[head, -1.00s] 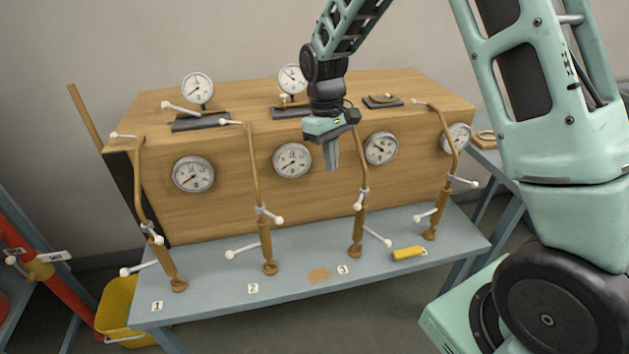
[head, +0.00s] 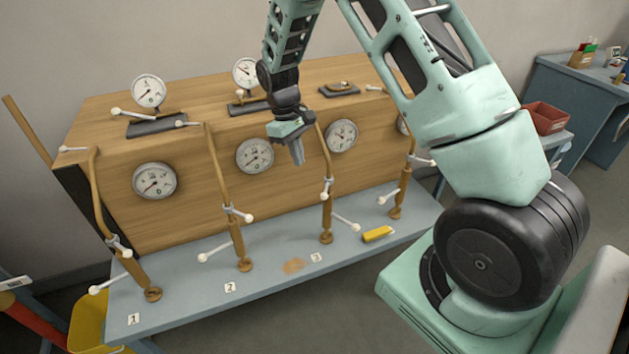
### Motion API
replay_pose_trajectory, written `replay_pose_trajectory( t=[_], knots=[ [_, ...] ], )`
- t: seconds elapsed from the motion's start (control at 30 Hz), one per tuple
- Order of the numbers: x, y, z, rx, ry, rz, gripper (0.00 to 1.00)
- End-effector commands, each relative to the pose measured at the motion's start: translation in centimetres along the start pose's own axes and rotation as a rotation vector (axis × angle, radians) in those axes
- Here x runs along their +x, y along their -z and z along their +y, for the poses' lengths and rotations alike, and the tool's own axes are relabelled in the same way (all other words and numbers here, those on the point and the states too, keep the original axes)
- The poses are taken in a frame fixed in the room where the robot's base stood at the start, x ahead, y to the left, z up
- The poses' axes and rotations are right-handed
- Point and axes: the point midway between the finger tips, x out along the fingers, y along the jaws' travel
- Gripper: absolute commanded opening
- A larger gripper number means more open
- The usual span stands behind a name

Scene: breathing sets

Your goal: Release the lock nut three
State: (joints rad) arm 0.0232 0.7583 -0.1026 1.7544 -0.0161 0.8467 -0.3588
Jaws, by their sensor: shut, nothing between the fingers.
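The third brown pipe stand (head: 326,212) rises from the bench beside the label "3" (head: 317,257). It has a grey-white collar (head: 326,188) with a short white-tipped lever partway up, and a longer white-tipped lever (head: 345,222) pointing down to the right. I cannot tell for sure which of these is the lock nut. My gripper (head: 298,155) is shut and empty, fingers pointing down. In the picture it is just left of the upper part of the third pipe, above the collar. It partly hides the pipe's upper end, and contact cannot be judged.
Similar stands one (head: 142,272), two (head: 237,238) and four (head: 401,192) stand along the blue-grey bench (head: 200,294). The wooden cabinet (head: 205,215) with gauges is behind them. A yellow object (head: 378,234) lies right of label "3". A yellow bucket (head: 88,322) is at lower left.

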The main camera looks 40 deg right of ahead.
Motion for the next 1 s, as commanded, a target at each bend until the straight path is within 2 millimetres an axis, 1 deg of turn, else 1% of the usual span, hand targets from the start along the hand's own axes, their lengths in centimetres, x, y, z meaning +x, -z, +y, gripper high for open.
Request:
replay_pose_trajectory(
  t=[0.1, 0.3, 0.4, 0.53, 0.7, 1.0],
  knots=[
    [2.4, -0.2, 0.0, 0.001, 0.002, -0.006, 0.00],
    [6.4, -0.2, 0.0, 0.001, 0.001, -0.005, 0.00],
    [6.6, -1.9, 0.1, 0.002, 0.000, -0.003, 0.00],
    [7.3, -3.1, 0.0, 0.001, 0.001, -0.003, 0.00],
    [7.8, -3.7, 0.0, 0.001, 0.000, -0.001, 0.00],
    [7.9, -3.7, 0.0, 0.000, 0.000, 0.000, 0.00]
  ],
)
